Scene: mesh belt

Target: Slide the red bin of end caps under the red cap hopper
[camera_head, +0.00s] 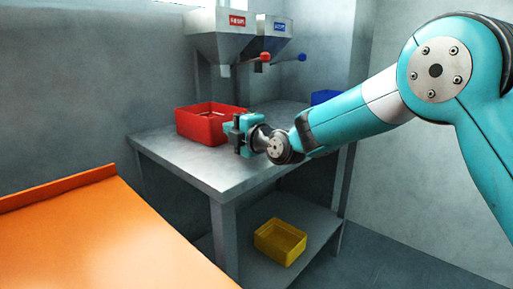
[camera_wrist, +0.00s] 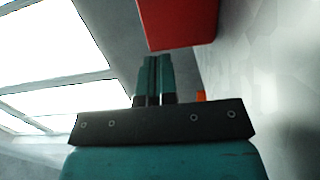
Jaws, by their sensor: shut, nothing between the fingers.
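The red bin (camera_head: 200,127) stands upright on the grey table (camera_head: 185,160), with low red contents inside that I cannot make out singly. The red cap hopper (camera_head: 222,45), a grey funnel with a red label and red-knobbed lever, hangs above and behind the bin. I cannot tell whether its spout is directly over it. My gripper (camera_head: 234,133) is shut and empty at the bin's right front side, hiding part of that wall. In the wrist view, the closed fingers (camera_wrist: 153,75) lie close to the red bin (camera_wrist: 178,22); contact is unclear.
A second hopper with a blue label (camera_head: 276,45) stands to the right, and a blue bin (camera_head: 323,97) sits at the table's back right. A yellow bin (camera_head: 280,241) is on the lower shelf. An orange surface (camera_head: 95,235) fills the lower left. The table's front is bare.

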